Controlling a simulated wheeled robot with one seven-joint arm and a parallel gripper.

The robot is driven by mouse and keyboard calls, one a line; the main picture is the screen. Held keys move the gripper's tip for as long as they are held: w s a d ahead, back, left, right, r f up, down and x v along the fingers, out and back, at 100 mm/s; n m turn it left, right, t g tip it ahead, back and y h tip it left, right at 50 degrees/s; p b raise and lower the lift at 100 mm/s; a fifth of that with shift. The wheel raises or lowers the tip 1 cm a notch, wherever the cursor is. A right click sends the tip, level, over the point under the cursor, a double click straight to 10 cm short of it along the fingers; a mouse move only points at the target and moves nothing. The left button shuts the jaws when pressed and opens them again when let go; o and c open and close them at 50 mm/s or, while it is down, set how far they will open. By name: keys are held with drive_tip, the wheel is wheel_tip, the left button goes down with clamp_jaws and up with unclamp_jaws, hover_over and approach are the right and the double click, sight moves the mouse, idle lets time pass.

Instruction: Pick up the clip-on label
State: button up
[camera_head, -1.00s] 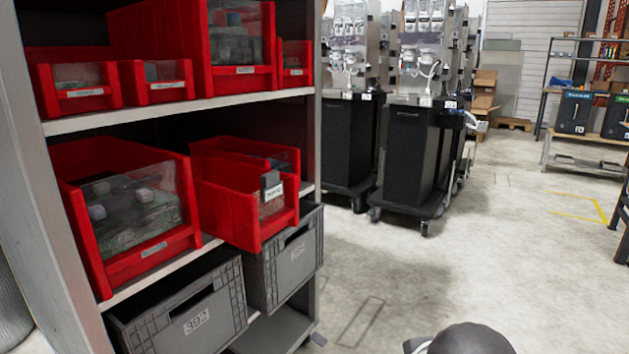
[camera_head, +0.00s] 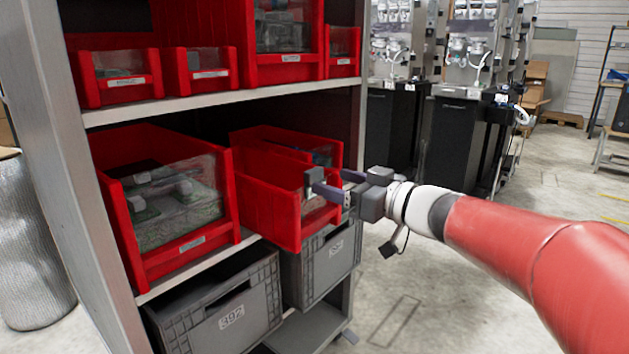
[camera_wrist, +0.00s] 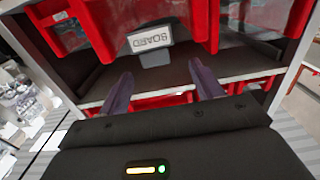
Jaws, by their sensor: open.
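The clip-on label is a grey clip (camera_head: 309,178) on the front rim of a red bin (camera_head: 270,200) on the middle shelf. In the head view my gripper's finger partly covers it. In the wrist view the white label face (camera_wrist: 150,38) reads upside down, with its grey clip body below. My gripper (camera_head: 338,184) is open in front of the bin, close to the label. In the wrist view the two purple fingers (camera_wrist: 160,72) stand apart, with the label ahead of the gap, a little left of its middle. No contact is visible.
A larger red bin (camera_head: 165,245) with a clear front stands to the left. Grey crates (camera_head: 225,310) sit below, and smaller red bins (camera_head: 200,85) above. Dispenser carts (camera_head: 455,140) stand behind on the right. The floor to the right is open.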

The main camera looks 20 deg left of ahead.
sight(314, 169)
drive_tip(key=x, duration=0.7)
drive_tip(key=shift+w+d+r, duration=0.2)
drive_tip(key=shift+w+r, duration=0.1)
drive_tip(key=shift+r, duration=0.1)
drive_tip(key=c, duration=1)
drive_tip(key=shift+c, duration=0.2)
